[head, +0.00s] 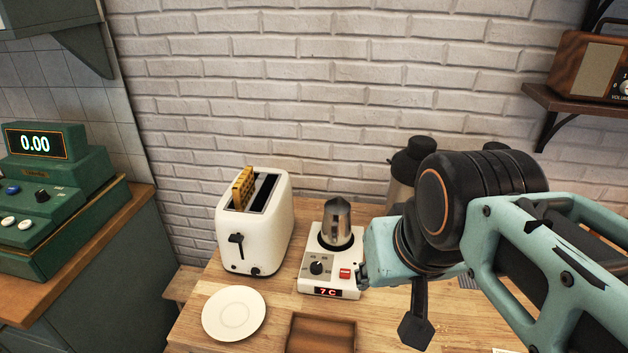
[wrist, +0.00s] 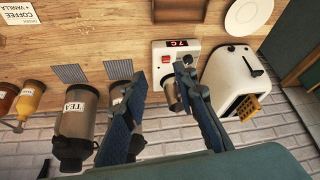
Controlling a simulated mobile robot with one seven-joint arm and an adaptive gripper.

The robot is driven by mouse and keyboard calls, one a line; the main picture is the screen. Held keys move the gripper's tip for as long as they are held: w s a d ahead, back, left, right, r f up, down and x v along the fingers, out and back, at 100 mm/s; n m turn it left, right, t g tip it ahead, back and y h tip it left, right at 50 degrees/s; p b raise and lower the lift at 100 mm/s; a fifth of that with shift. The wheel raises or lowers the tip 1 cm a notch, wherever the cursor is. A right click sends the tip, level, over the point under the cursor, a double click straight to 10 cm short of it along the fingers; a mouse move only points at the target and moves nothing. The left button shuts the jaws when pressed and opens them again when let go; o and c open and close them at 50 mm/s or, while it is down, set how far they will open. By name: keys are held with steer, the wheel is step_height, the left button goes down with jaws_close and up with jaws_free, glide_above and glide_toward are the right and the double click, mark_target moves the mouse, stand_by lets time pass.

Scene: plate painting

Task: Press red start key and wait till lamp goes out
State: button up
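The white hot plate (head: 312,283) stands on the wooden counter, with a silver moka pot (head: 337,222) on its round plate. Its red key (head: 345,273) is at the front right, above a display (head: 326,292) lit with a red "7 C". In the wrist view the picture is turned over, and the red key (wrist: 166,58) shows beyond my fingertips. My gripper (wrist: 160,77) is open and empty, its two blue fingers wide apart. One finger partly hides the pot and plate. I cannot make out a separate lamp. Contact with the key is not visible.
A white toaster (head: 253,238) with bread in a slot stands left of the hot plate. A tea canister (wrist: 75,123) and bottles stand on the other side.

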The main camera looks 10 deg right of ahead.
jaws_close()
stand_by(1.2)
